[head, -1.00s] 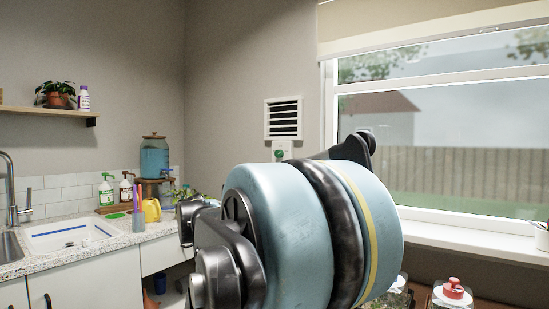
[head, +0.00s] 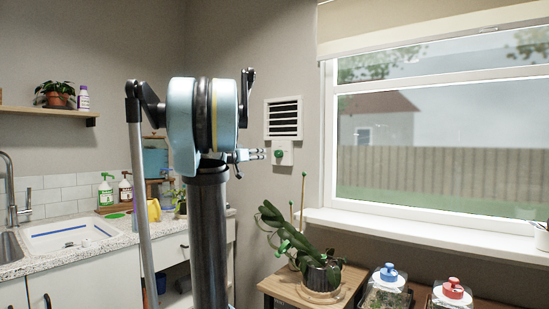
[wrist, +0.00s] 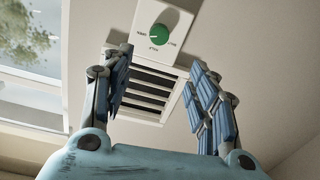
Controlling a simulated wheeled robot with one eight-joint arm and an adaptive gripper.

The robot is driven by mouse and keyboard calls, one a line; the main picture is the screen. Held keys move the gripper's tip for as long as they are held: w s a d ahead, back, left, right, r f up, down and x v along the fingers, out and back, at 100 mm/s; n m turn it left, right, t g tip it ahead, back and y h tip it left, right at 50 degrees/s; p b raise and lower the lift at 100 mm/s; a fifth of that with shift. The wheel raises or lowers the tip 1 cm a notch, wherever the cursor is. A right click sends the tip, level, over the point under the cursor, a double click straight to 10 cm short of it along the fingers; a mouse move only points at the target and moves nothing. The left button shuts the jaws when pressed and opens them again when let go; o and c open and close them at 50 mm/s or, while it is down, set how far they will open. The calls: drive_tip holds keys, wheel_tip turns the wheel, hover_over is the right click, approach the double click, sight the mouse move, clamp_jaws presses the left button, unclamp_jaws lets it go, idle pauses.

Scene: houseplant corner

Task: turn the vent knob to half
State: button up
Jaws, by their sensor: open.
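The vent knob (head: 279,153) is a small green dial on a white plate (head: 288,160), on the wall just under a white slatted vent (head: 283,119). In the wrist view the green knob (wrist: 160,34) sits at the top, with small lettering around it too blurred to read surely. Its pointer direction I cannot tell. My gripper (head: 262,153) points at the plate from the left in the head view, its tips close to it. In the wrist view its blue-padded fingers (wrist: 157,65) are spread wide and empty, with the knob beyond their tips. I see no contact.
A leafy plant in a pot (head: 318,275) stands on a wooden table (head: 276,285) below the knob, with upright stakes. The window sill (head: 420,222) juts out at right.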

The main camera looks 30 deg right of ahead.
sight(277, 153)
drive_tip(key=x, duration=1.7)
drive_tip(key=shift+c, duration=0.4)
drive_tip(key=c, duration=1)
